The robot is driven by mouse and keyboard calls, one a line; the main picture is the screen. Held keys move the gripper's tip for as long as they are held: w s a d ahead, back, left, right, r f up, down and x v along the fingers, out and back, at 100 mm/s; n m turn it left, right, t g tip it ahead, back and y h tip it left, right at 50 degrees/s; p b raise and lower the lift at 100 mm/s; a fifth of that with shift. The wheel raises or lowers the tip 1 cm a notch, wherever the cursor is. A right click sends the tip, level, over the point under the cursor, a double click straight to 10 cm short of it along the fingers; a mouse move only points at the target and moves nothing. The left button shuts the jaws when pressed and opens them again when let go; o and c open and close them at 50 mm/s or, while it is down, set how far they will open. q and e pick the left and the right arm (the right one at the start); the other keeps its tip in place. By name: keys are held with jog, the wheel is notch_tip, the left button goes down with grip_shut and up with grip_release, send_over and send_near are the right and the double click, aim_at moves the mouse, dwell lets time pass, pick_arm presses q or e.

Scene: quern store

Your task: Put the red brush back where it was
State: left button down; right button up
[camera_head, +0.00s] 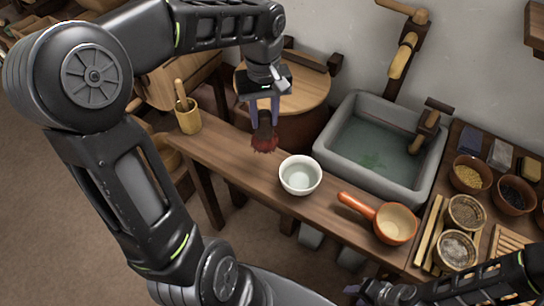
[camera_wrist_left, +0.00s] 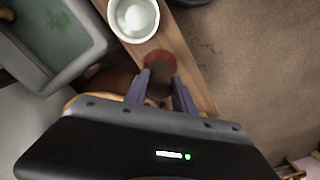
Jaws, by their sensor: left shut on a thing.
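The red brush (camera_head: 265,143) has red bristles and a dark handle. My left gripper (camera_head: 264,116) is shut on its handle and holds it bristles down over the wooden bench (camera_head: 232,161). In the left wrist view the brush (camera_wrist_left: 160,60) sits between the fingers of my left gripper (camera_wrist_left: 160,85). I cannot tell whether the bristles touch the bench. A white bowl (camera_head: 300,175) stands close to the right of the brush, and it also shows in the left wrist view (camera_wrist_left: 133,18). My right gripper (camera_head: 372,292) is partly visible at the lower edge; its fingers are unclear.
A grey stone sink (camera_head: 436,181) with water stands behind the bench. An orange ladle (camera_head: 396,223) lies right of the bowl. A wooden mortar with pestle (camera_head: 188,118) stands at the left end. Several small bowls, including one of yellow grain (camera_head: 468,174), crowd the right. A round wooden lid (camera_head: 305,92) is behind.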

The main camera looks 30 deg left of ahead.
aim_at(265, 135)
pick_arm(q)
jog(key=shift+s, duration=0.1)
jog(key=shift+f, duration=3.15)
jog(key=shift+f, duration=0.1)
jog(key=shift+f, duration=1.75)
jog(key=shift+f, duration=0.15)
jog(key=c, duration=1)
grip_release()
jog(key=shift+c, duration=0.2)
